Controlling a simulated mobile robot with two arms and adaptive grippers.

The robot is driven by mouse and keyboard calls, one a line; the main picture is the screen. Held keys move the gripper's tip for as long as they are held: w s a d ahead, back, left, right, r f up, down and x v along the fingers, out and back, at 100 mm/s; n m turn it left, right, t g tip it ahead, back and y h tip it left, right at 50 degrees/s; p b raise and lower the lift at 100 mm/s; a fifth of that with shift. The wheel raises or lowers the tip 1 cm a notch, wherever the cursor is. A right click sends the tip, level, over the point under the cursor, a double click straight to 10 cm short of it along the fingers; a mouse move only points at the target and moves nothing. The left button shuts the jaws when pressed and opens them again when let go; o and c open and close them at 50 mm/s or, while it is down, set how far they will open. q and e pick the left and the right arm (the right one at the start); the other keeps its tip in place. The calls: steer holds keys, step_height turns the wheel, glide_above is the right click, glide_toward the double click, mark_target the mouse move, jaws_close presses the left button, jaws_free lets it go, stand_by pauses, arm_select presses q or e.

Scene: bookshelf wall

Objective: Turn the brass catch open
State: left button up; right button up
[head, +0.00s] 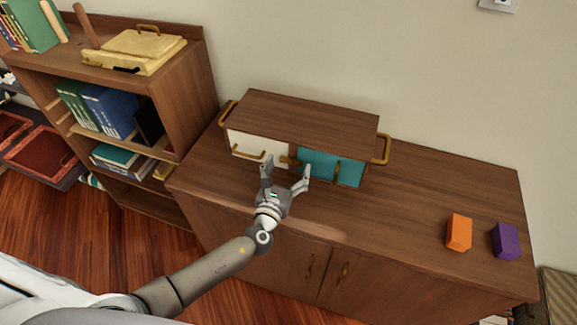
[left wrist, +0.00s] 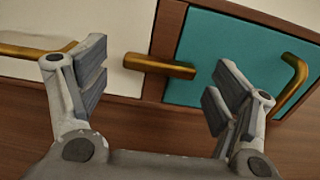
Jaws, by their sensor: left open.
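The brass catch (left wrist: 160,66) is a short bar lying about level across the divider between a white door and a teal door. In the head view the catch (head: 291,161) shows small, just beyond the fingertips. The cabinet (head: 310,113) is a low wooden box with a white left door (head: 250,143) and a teal right door (head: 320,167). My left gripper (head: 287,172) is open in front of the catch. In the left wrist view its fingers (left wrist: 160,75) stand on either side of the catch, with nothing between them touching. My right gripper is not in view.
Brass handles sit on the white door (left wrist: 35,50) and the teal door (left wrist: 292,85). An orange block (head: 459,232) and a purple block (head: 505,240) stand at the right of the wooden sideboard (head: 400,215). A bookshelf (head: 185,90) stands at the left.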

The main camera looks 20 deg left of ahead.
arm_select(q)
steer(key=shift+w, duration=0.25)
steer(key=c, duration=1)
